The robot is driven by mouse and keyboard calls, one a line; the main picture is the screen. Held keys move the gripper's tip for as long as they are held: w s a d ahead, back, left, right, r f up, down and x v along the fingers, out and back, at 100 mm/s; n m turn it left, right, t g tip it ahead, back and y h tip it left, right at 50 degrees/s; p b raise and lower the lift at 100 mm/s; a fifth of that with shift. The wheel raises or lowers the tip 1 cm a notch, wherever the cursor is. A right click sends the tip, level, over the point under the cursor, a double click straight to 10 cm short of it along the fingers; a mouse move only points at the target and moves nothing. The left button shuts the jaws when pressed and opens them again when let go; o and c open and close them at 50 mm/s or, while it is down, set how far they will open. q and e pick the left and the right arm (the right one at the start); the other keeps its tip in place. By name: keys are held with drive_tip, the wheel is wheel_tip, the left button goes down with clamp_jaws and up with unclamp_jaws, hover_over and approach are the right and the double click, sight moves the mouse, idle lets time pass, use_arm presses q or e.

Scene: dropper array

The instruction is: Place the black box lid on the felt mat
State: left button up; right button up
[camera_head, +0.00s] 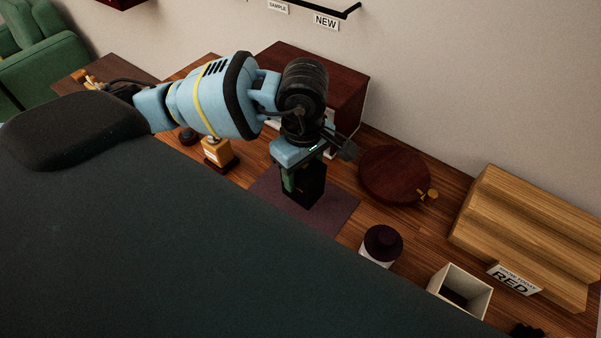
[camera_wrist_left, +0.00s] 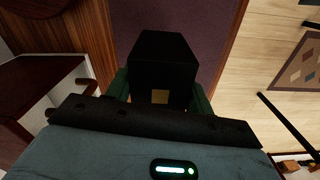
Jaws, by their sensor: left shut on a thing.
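My left gripper (camera_head: 301,177) points down over the purple-brown felt mat (camera_head: 335,212). Its green fingers are shut on the black box lid (camera_head: 313,187), a tall dark block shape. In the left wrist view the black piece (camera_wrist_left: 160,60) sits between the fingers (camera_wrist_left: 160,92), with a small gold label on its near face. The mat (camera_wrist_left: 210,18) shows behind it. No seam between a lid and a box body shows. I cannot tell whether its lower end touches the mat. My right gripper is not in view.
A dark red cabinet (camera_head: 345,85) stands behind the mat. A round dark wooden board (camera_head: 390,178) lies to its right. A white jar with a dark top (camera_head: 381,245), an open white box (camera_head: 470,287) and a stepped wooden rack (camera_head: 525,225) stand further right. A small wooden-fronted bottle (camera_head: 217,157) stands left.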

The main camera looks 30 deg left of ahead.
use_arm(q)
drive_tip(key=shift+w+a, duration=0.2)
drive_tip(key=shift+w, duration=0.05)
drive_tip(key=shift+w+a+f, duration=0.1)
drive_tip(key=shift+w+f, duration=0.05)
drive_tip(key=shift+f, duration=0.45)
drive_tip(key=shift+w+a+f, duration=0.1)
drive_tip(key=shift+a+f, duration=0.05)
drive_tip(key=shift+f, duration=0.5)
drive_tip(key=shift+w+a+f, duration=0.1)
drive_tip(key=shift+w+f, duration=0.05)
drive_tip(key=shift+f, duration=0.45)
drive_tip(key=shift+f, duration=0.15)
drive_tip(key=o, duration=1.5)
